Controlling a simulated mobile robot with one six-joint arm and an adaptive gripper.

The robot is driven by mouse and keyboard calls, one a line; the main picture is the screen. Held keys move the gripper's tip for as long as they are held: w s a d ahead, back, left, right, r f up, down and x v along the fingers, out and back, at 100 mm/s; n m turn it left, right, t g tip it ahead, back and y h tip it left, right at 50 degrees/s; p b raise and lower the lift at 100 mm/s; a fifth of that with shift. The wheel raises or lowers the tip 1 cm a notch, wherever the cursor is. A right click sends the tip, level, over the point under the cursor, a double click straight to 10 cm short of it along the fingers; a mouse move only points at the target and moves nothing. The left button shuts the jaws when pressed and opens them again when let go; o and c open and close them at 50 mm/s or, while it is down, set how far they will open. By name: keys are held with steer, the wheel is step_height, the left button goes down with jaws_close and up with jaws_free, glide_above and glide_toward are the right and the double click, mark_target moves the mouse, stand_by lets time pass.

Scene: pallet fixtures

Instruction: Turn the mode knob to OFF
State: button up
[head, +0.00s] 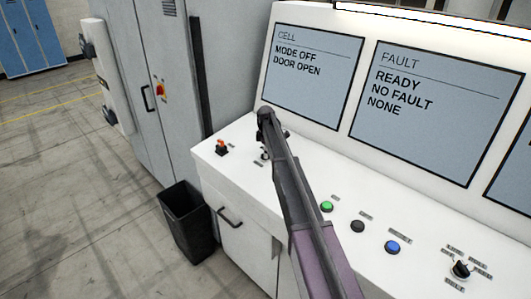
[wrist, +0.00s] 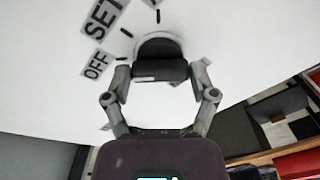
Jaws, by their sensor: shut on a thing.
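The mode knob (wrist: 160,48) is a black knob on a white panel in the wrist view. Its grip bar lies across the picture between my gripper's fingertips (wrist: 162,73), which are shut on its two ends. The OFF label (wrist: 97,65) and the SET label (wrist: 104,18) are to its upper left. I cannot tell clearly where the pointer aims. In the head view my gripper (head: 266,135) is over the console's left part and mostly hides the knob. The CELL screen (head: 312,88) reads MODE OFF, DOOR OPEN.
The FAULT screen (head: 425,130) reads READY, NO FAULT, NONE. A red-topped control (head: 221,147) sits left of my gripper. Green (head: 326,206), black (head: 357,226) and blue (head: 392,247) buttons and another knob (head: 461,269) lie right. A black bin (head: 188,225) stands on the floor.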

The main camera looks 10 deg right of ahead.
steer(key=shift+s+a, duration=0.1)
steer(key=shift+s, duration=0.05)
steer(key=o, duration=1)
